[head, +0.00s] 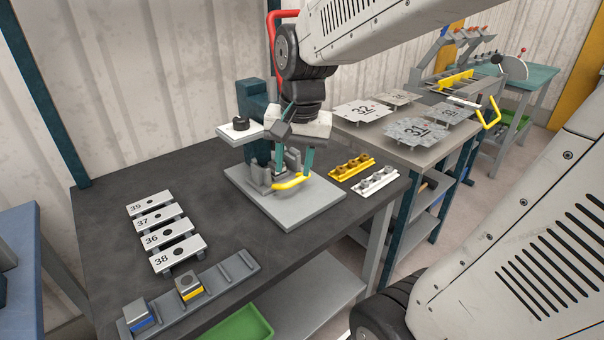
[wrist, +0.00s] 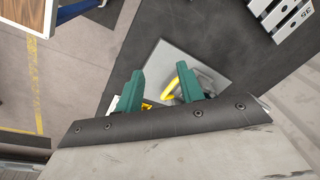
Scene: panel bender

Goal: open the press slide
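The press stands on a light grey base plate (head: 285,212) on the dark bench, with a teal upright column (head: 252,104) behind. A yellow bar handle (head: 293,183) sits low at the front of the press; it also shows in the wrist view (wrist: 170,88). I take it to be the slide's handle; the slide itself is largely hidden behind my fingers. My gripper (head: 294,163) points down just above the handle, its two teal fingers apart and holding nothing. In the wrist view my gripper (wrist: 160,70) has the handle beside the right finger; I cannot tell whether they touch.
A pale plate with a black knob (head: 240,124) is left of my gripper. Numbered plates (head: 165,240) stand at the left, with a grey rail (head: 215,284) in front. Yellow (head: 352,167) and white (head: 376,181) holders lie right of the base. A second table (head: 365,134) holds flat numbered sheets.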

